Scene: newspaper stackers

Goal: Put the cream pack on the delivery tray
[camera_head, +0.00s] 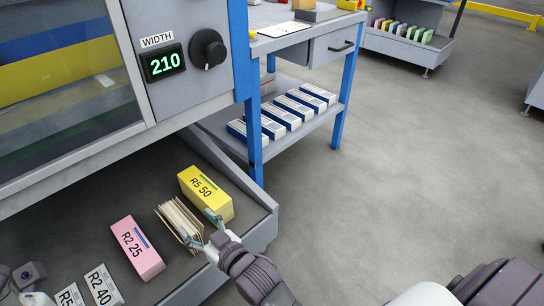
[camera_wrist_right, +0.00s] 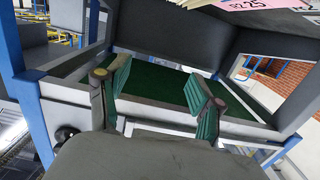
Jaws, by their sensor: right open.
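The cream pack (camera_head: 177,222), a bundle of thin upright cream sheets, stands in the grey delivery tray (camera_head: 262,222) between a yellow pack and a pink pack. My right gripper (camera_head: 203,228) is open at the pack's near right end, with its fingertips spread. I cannot tell whether they touch the pack. In the right wrist view, the open green fingers (camera_wrist_right: 160,88) have nothing between them, and the cream pack's edge (camera_wrist_right: 203,4) shows at the top. Dark parts of my left arm show at the lower left corner; its fingers are not visible.
The yellow R5 50 pack (camera_head: 206,190), pink R2 25 pack (camera_head: 137,248) and white R2 40 pack (camera_head: 103,286) share the tray. A grey machine with a 210 display (camera_head: 164,62) rises behind. A blue-legged bench (camera_head: 338,115) stands beyond.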

